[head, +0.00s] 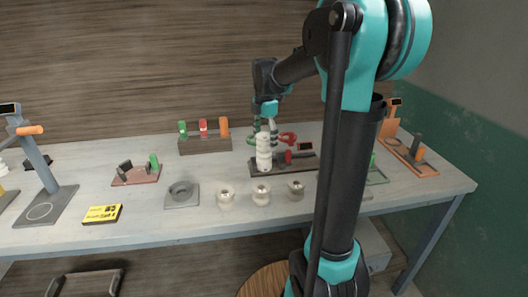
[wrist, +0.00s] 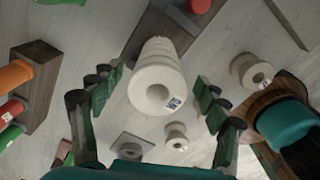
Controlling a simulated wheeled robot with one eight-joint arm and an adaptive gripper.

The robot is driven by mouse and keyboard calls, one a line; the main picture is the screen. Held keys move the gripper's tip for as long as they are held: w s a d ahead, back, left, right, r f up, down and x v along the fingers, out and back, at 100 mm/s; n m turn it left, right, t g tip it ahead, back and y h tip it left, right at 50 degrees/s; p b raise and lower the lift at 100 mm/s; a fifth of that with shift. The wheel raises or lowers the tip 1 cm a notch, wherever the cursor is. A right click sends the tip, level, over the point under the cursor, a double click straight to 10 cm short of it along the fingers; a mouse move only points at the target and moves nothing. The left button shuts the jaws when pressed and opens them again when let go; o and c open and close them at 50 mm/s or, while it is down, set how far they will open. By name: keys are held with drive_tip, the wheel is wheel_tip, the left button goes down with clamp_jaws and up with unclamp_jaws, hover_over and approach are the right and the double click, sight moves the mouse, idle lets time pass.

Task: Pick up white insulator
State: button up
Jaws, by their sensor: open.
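A tall ribbed white insulator (head: 263,153) stands upright at the left part of a dark base (head: 300,166) on the table. In the wrist view the insulator (wrist: 157,62) shows its round end with a hole and a small blue-marked label. My gripper (head: 265,133) is open above and around the insulator's upper part. In the wrist view my gripper (wrist: 157,88) has one green padded finger on each side of the insulator, with gaps between. Three shorter pale insulators, the left (head: 226,198), middle (head: 261,195) and right (head: 296,189) ones, stand in front near the table edge.
A wooden rack (head: 205,146) with green, red and orange handles stands behind. A grey square block (head: 181,195) and a yellow-black device (head: 102,214) lie left. A red clamp-like part (head: 288,138) is close right of my gripper.

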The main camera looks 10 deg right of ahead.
sight(264, 152)
drive_tip(key=shift+a+f, duration=0.15)
drive_tip(key=shift+f, duration=2.8)
clamp_jaws()
drive_tip(key=shift+r, duration=0.15)
wheel_tip(264, 152, up, 20)
